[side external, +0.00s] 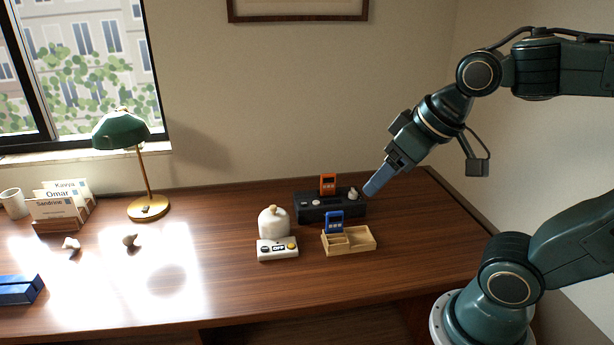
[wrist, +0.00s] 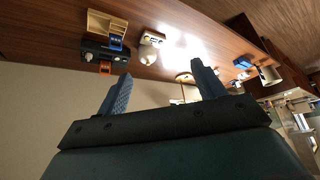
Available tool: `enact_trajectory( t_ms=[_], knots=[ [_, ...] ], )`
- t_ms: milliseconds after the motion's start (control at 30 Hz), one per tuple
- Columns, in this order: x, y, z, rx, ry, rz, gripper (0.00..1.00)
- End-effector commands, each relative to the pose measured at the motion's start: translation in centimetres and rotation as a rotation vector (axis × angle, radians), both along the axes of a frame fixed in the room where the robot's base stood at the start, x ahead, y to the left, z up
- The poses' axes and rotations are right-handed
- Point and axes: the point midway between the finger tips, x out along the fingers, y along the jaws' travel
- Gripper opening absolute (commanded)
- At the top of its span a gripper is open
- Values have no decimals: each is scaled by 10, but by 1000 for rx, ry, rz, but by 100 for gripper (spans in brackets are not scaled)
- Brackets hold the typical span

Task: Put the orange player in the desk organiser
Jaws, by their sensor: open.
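The orange player (side external: 328,184) stands upright at the black dock-like unit (side external: 312,213) at the back of the desk. It also shows in the wrist view (wrist: 105,68). The desk organiser looks to be the light wooden tray with compartments (side external: 362,243), in front of the black unit; it is at upper left in the wrist view (wrist: 98,22). A blue player (side external: 334,221) stands upright in it. My gripper (side external: 371,189) is in the air to the right of the orange player, above the desk. Its fingers are apart with nothing between them in the wrist view (wrist: 161,74).
A white jar (side external: 273,222) and a white device with buttons (side external: 278,250) stand left of the tray. A pale knob-like piece (side external: 353,194) is at the black unit's right end. A green lamp (side external: 122,131), card holder (side external: 60,210) and mug (side external: 14,203) are far left. The desk's right side is clear.

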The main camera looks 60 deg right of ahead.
Motion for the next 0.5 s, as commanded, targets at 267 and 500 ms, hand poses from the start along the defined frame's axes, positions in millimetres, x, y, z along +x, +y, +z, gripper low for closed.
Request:
enact_trajectory(
  t_ms=[267,500],
  knots=[
    [-34,11,-7,-5,39,72,69],
    [-35,11,-7,-5,41,75,73]
  ],
)
